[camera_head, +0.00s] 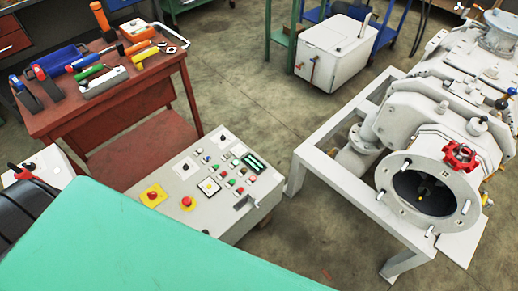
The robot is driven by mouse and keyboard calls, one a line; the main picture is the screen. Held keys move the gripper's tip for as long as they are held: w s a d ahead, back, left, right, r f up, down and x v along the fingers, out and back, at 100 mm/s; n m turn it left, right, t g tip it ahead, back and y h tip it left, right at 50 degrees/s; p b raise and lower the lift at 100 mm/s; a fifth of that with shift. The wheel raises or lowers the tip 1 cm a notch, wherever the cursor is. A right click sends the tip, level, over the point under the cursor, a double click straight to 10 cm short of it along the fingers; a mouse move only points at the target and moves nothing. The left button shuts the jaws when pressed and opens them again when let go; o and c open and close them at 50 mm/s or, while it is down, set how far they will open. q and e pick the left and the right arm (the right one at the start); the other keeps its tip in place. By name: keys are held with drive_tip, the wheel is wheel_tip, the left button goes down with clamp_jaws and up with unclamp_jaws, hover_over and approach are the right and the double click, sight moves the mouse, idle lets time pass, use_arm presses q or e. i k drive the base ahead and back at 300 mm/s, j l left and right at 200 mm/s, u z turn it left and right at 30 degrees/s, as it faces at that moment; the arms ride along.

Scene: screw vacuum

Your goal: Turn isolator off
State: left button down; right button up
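A light grey control panel (222,170) stands in the middle, with several coloured buttons and lamps. A dark lever-like handle (243,202) sits near its right front corner. A red emergency button on a yellow plate (153,195) is at its left, and another red button (187,202) is beside it. At the far left edge, a red and black handle (22,172) shows by a pale box (52,168). I cannot tell which of these handles is the isolator, nor its setting. Neither of my grippers is in view.
A large teal surface (130,245) fills the lower left and hides what is behind it. A red tool table (120,95) stands behind the panel. A grey vacuum machine (430,150) on a white frame (335,165) is at right. The floor (235,90) between is clear.

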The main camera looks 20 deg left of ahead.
sight(152, 195)
drive_tip(key=u, duration=1.4)
